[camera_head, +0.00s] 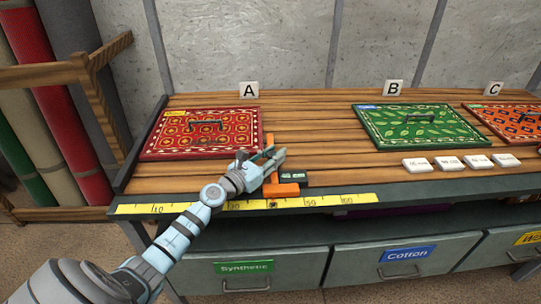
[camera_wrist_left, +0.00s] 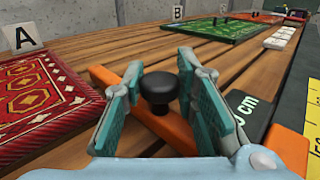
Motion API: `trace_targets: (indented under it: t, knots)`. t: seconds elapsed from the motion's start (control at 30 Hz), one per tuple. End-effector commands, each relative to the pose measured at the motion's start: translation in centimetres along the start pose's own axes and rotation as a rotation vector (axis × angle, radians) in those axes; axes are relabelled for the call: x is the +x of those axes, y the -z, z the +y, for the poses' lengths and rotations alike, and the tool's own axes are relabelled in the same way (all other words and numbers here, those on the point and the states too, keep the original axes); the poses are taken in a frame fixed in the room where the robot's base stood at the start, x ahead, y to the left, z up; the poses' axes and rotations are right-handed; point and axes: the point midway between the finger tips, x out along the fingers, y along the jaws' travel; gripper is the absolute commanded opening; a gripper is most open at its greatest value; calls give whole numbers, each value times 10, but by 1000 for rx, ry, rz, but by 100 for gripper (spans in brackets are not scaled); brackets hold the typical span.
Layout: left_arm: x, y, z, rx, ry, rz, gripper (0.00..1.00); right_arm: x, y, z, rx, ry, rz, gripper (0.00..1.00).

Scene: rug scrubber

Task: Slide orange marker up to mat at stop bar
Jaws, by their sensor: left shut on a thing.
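The orange marker (camera_head: 281,190) rides on the yellow ruler at the table's front edge, with its orange bar reaching back across the wood. My left gripper (camera_head: 262,168) is shut on the marker's black knob (camera_wrist_left: 158,90), which stands between the teal finger pads in the wrist view. A red patterned mat (camera_head: 173,128) lies by the A sign, near the dark stop bar (camera_head: 138,150) at the table's left end. The bar's far end (camera_wrist_left: 101,76) is close to the mat's right side; I cannot tell if they touch. My right gripper is out of view.
The yellow ruler (camera_head: 345,199) runs along the front edge. A small dark cm display (camera_head: 294,177) sits beside the marker. A green mat (camera_head: 420,126), an orange mat (camera_head: 510,122) and several white tiles (camera_head: 447,162) lie to the right. Bare wood separates the red and green mats.

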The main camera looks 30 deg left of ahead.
Motion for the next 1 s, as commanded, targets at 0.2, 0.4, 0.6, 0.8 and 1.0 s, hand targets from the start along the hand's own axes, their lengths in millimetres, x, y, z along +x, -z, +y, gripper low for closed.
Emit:
trace_targets:
  t: [0.2,0.4,0.6,0.8,1.0]
  knots:
    - [-1,0,2,0,-2,0,46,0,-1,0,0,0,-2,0]
    - [-1,0,2,0,-3,0,46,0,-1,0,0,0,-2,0]
    - [-1,-4,1,2,0,0,46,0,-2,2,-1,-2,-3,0]
    - [-1,-30,2,8,-1,-3,46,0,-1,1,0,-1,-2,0]
    - [-1,-74,2,9,1,-4,46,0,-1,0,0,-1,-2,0]
